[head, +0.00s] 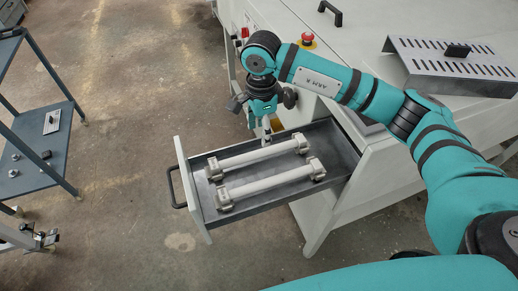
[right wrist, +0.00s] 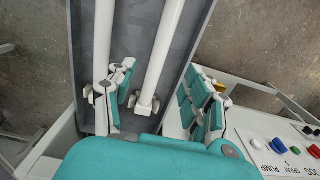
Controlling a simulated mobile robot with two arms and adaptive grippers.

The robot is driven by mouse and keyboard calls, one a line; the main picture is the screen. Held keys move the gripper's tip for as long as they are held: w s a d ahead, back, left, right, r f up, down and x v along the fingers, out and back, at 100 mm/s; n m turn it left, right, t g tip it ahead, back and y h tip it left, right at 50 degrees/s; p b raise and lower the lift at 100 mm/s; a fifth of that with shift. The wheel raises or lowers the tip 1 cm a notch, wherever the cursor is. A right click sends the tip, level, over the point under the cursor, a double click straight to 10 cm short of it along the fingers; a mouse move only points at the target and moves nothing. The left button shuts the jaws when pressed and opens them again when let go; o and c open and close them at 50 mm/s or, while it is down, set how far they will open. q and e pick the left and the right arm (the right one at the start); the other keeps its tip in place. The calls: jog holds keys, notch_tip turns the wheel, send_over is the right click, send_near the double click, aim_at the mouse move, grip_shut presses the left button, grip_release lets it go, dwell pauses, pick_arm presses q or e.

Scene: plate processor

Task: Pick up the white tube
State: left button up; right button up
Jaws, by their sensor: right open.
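Two white tubes with grey end fittings lie side by side in the open drawer (head: 335,150): the far tube (head: 252,156) and the near tube (head: 266,186). My right gripper (head: 266,134) is open and points down over the drawer's far side, near the far tube. In the right wrist view, one tube (right wrist: 162,55) runs between the spread fingers of my right gripper (right wrist: 160,92), and the other tube (right wrist: 103,45) passes behind the left finger. I cannot tell the height of the fingers above the tubes. My left gripper is not in view.
The drawer's front handle (head: 172,187) faces left. The white machine (head: 358,25) with a red emergency button (head: 308,40) stands behind. A slotted metal cover (head: 455,67) sits on top. A blue-grey shelf cart (head: 40,150) stands at left; the floor between is clear.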

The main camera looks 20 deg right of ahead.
aim_at(259, 151)
notch_tip(259, 151, down, 3)
jog(key=shift+f+p, duration=0.15)
jog(key=shift+p, duration=0.15)
jog(key=shift+a+f+p, duration=0.15)
jog(key=shift+f+p, duration=0.3)
jog(key=shift+f, duration=0.05)
notch_tip(259, 151, down, 4)
jog(key=shift+a+r+p, duration=0.15)
jog(key=shift+p, duration=0.75)
jog(key=shift+f, duration=0.4)
jog(key=shift+c, duration=0.2)
grip_shut()
